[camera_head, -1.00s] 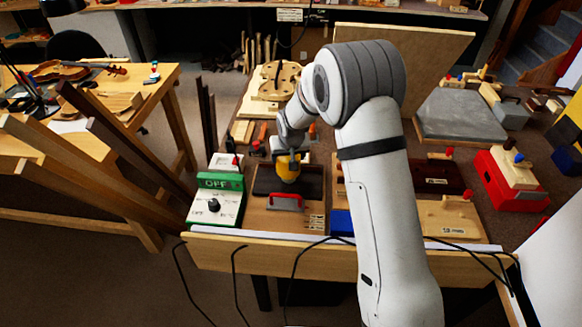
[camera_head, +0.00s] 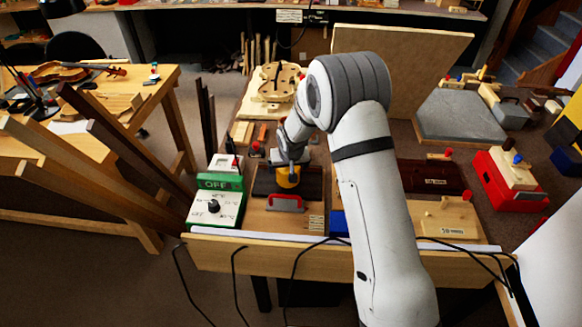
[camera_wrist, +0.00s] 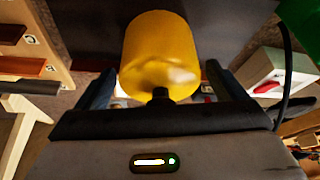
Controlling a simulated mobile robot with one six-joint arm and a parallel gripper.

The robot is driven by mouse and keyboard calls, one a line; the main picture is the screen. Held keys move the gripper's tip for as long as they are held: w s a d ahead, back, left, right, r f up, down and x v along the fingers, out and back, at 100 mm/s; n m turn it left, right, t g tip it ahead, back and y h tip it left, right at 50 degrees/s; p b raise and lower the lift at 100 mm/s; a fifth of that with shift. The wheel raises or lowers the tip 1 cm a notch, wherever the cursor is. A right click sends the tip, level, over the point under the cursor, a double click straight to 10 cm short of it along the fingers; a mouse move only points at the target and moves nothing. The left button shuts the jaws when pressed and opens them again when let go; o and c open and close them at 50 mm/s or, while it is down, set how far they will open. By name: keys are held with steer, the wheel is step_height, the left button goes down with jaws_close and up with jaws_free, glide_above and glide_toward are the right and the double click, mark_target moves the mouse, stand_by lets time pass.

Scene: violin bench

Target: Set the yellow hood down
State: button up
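The yellow hood (camera_head: 288,177) is at the dark panel (camera_head: 262,181) on the bench, left of my arm. In the wrist view the hood (camera_wrist: 160,45) is a yellow cylinder with a pale smudge and a small black knob towards my palm. My gripper (camera_wrist: 160,72) has one finger on each side of it, close against its sides, and appears to hold it. Contact at the fingertips is partly hidden. The hood is over or on the dark panel; I cannot tell whether its far end touches.
A red handle (camera_head: 285,203) stands just in front of the panel. A green-and-white box marked OFF (camera_head: 219,182) is to the left. A tan wooden block (camera_head: 455,218) and a red box (camera_head: 503,180) are to the right.

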steer(key=shift+s+r, duration=0.1)
steer(key=shift+r, duration=0.5)
steer(key=s+d+r+b, duration=0.1)
steer(key=s+d+r, duration=0.35)
steer(key=r, duration=0.35)
steer(key=s+d+r, duration=0.3)
steer(key=s+r, duration=0.3)
steer(key=r, duration=0.3)
steer(key=s+d+r+m, duration=0.1)
steer(key=s+d, duration=0.3)
steer(key=s, duration=0.4)
steer(key=s+d+r+g, duration=0.1)
steer(key=s+d, duration=0.3)
steer(key=s, duration=0.4)
steer(key=s+d+r+m+h, duration=0.1)
steer(key=s+d+r, duration=0.2)
steer(key=s, duration=0.6)
steer(key=shift+d+r+m, duration=0.3)
steer(key=shift+d+r, duration=0.05)
steer(key=shift+d, duration=0.4)
